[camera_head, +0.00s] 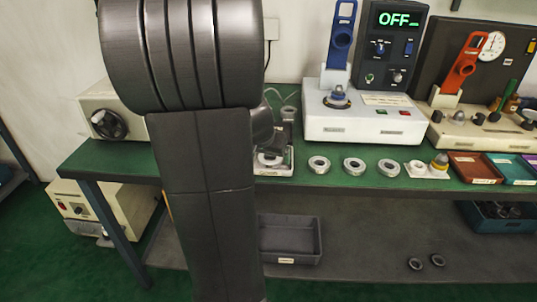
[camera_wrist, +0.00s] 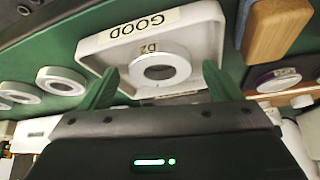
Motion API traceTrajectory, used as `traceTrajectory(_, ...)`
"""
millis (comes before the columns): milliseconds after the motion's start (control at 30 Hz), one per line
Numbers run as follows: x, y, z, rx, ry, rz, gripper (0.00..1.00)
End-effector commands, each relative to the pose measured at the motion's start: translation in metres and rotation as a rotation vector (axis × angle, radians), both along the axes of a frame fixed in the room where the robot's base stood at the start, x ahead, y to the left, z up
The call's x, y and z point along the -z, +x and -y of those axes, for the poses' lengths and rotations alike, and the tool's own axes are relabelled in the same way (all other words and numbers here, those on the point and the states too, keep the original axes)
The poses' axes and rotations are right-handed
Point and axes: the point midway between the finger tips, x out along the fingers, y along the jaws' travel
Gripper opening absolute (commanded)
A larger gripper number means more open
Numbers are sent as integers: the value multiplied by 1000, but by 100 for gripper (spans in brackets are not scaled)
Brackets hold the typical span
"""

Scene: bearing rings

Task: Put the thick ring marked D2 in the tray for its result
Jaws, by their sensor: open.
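The thick ring marked D2 (camera_wrist: 160,68) is a silvery metal ring in the wrist view. It lies flat in a white tray labelled GOOD (camera_wrist: 205,22), near the tray wall closest to my gripper. My gripper (camera_wrist: 160,78) is open, with one green finger on each side of the ring and visible gaps between. In the head view my arm hides the gripper. A white labelled tray with a ring in it (camera_head: 272,160) shows just right of my arm, partly covered.
Three rings (camera_head: 354,165) stand in a row on the green bench. Red (camera_head: 474,167) and teal (camera_head: 512,168) trays sit at right. A wooden block (camera_wrist: 278,28) is beside the GOOD tray.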

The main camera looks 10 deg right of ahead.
Motion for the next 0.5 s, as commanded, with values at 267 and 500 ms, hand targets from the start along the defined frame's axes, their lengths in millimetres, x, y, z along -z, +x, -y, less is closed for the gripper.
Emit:
traceTrajectory(267, -46, -20, -12, -1, -1, 5, 84)
traceTrajectory(500, -85, -40, -23, -1, 0, 4, 84)
